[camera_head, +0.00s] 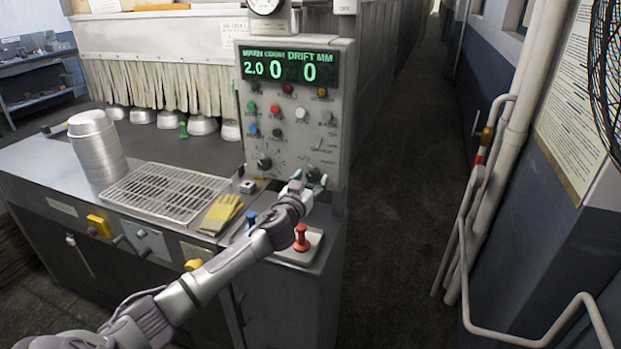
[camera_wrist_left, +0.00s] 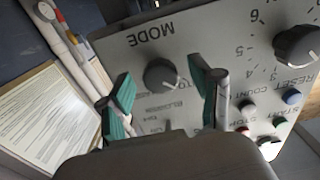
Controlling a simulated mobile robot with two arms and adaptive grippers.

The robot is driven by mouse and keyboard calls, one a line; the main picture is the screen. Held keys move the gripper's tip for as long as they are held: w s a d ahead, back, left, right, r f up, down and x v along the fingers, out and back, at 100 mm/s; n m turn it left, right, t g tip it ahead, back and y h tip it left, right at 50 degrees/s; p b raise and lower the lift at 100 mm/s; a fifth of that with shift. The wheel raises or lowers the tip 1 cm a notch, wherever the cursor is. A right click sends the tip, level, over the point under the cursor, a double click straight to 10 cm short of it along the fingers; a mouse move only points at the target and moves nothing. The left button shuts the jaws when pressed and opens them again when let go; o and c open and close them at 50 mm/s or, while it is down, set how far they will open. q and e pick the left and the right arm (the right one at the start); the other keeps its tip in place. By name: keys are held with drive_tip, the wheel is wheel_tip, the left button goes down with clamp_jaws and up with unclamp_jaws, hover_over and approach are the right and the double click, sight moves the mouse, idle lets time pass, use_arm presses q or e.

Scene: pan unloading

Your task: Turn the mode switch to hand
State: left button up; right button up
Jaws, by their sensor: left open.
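The mode switch (camera_wrist_left: 160,75) is a dark round knob on the grey control panel (camera_head: 338,75), under the printed word MODE, which appears upside down in the left wrist view. My left gripper (camera_wrist_left: 165,95) is open, with its green-padded fingertips on either side of the knob and apart from it. In the head view the left gripper (camera_head: 308,184) is at the panel's lower right corner, and the switch shows only in part behind it. The knob's exact setting is too blurred to read. My right gripper is not in view.
A second dark knob (camera_wrist_left: 298,44) and several coloured buttons sit close by on the panel. A wire rack (camera_head: 165,190) and stacked pans (camera_head: 97,148) are to the left. The aisle at right is clear.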

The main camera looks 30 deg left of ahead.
use_arm(q)
drive_tip(key=shift+c, duration=0.2)
drive_tip(key=c, duration=1.1)
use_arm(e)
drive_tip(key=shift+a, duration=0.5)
use_arm(q)
drive_tip(key=shift+m, duration=0.3)
drive_tip(key=m, duration=0.8)
drive_tip(key=shift+a+r, duration=0.1)
drive_tip(key=shift+r, duration=0.05)
drive_tip(key=m+p, duration=0.1)
drive_tip(key=m, duration=0.4)
drive_tip(key=shift+m+p, duration=0.4)
drive_tip(key=shift+m, duration=1.8)
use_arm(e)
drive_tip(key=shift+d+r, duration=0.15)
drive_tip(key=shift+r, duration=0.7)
